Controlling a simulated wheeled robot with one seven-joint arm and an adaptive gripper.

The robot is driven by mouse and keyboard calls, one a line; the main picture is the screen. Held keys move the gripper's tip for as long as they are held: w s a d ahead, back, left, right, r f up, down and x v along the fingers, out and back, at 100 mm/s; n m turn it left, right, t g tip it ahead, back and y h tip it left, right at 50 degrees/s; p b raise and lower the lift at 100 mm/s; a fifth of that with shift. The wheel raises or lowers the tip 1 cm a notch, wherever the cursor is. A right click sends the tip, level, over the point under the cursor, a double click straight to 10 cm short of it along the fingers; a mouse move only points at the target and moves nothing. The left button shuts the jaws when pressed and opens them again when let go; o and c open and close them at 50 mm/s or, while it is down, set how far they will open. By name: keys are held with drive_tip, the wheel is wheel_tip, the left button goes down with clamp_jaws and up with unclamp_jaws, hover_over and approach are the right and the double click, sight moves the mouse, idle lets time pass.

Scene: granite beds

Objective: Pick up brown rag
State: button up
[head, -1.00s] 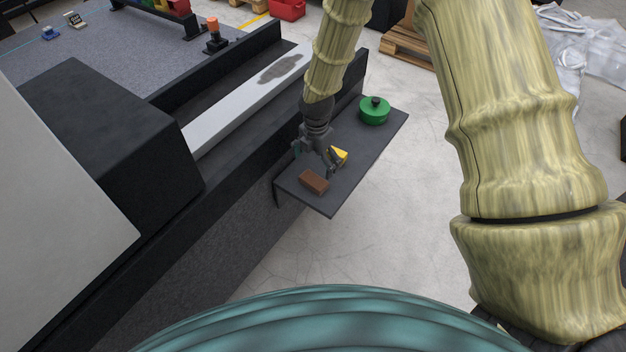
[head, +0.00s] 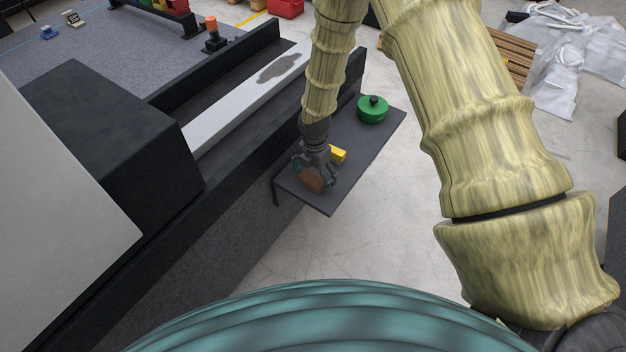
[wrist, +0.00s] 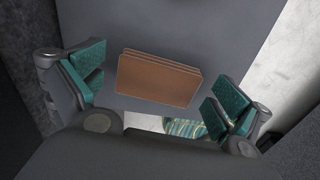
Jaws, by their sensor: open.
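The brown rag (head: 311,181) is a folded, block-shaped stack lying on a dark side shelf (head: 345,180). In the wrist view the rag (wrist: 158,79) lies between the two finger pads, with a gap on each side. My gripper (head: 315,182) is open and hangs over the rag, partly covering it in the head view. Its teal-padded fingers (wrist: 158,92) are apart and hold nothing. I cannot tell the exact height of the fingertips above the shelf.
A yellow block (head: 338,154) lies on the shelf close behind my gripper. A green round lidded pot (head: 372,109) stands farther back on it. A black machine bed with a pale strip (head: 235,105) borders the shelf on the left. Open floor lies right.

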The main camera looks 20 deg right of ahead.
sight(314, 177)
drive_tip(key=c, duration=0.8)
drive_tip(key=shift+r, duration=0.85)
wheel_tip(314, 177, up, 2)
drive_tip(key=shift+b, duration=0.55)
drive_tip(key=s+a+r+b, duration=0.1)
drive_tip(key=s+a+b, duration=0.1)
drive_tip(key=s+a, duration=0.7)
drive_tip(key=s, duration=0.3)
drive_tip(key=shift+s+a+r, duration=0.15)
drive_tip(key=shift+s+a, duration=0.25)
